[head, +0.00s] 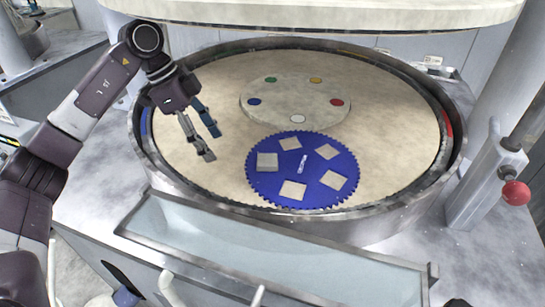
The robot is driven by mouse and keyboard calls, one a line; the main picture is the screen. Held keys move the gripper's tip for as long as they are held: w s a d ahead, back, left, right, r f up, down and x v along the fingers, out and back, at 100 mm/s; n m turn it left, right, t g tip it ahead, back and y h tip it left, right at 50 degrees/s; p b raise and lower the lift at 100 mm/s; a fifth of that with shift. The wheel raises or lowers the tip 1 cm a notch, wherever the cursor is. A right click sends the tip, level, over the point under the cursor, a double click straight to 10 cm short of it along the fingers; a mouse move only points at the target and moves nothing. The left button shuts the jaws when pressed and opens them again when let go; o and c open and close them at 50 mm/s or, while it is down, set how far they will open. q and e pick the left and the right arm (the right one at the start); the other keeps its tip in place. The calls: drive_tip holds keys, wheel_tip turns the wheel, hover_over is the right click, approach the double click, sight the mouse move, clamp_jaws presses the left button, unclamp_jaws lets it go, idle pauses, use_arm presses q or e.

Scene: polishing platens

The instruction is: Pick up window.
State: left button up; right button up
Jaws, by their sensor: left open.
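A blue toothed carrier disc (302,203) lies on the beige pad inside the round metal basin. It has several square openings. A pale, slightly thick square plate (267,162), which looks like the window, sits at the opening on the carrier's left side. The other openings look flat and pad-coloured. My left gripper (211,143) is open and empty above the pad, left of the plate and apart from it. Its fingers point down and to the right. My right gripper is not in view.
The basin's metal rim (362,213) surrounds the pad (390,130). A pale disc (297,101) with several coloured dots lies behind the carrier. A large upper platen (330,14) overhangs the back. A post with a red knob (515,193) stands at right. A shallow tray (270,262) is in front.

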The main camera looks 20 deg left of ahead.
use_arm(q)
drive_tip(key=p, duration=0.3)
approach(266, 160)
drive_tip(key=f, duration=0.3)
drive_tip(key=shift+a, duration=0.3)
drive_tip(key=shift+w+d+p, duration=0.2)
drive_tip(key=shift+d+p, duration=0.35)
drive_tip(key=shift+d, duration=0.2)
drive_tip(key=p+x, duration=0.1)
drive_tip(key=x, duration=0.3)
drive_tip(key=shift+w+d+f+p, duration=0.15)
drive_tip(key=shift+d+f+p, duration=0.1)
drive_tip(key=shift+d+p, duration=0.15)
drive_tip(key=shift+f, duration=0.35)
drive_tip(key=shift+c, duration=0.3)
drive_tip(key=c, duration=1.3)
drive_tip(key=shift+f, duration=0.1)
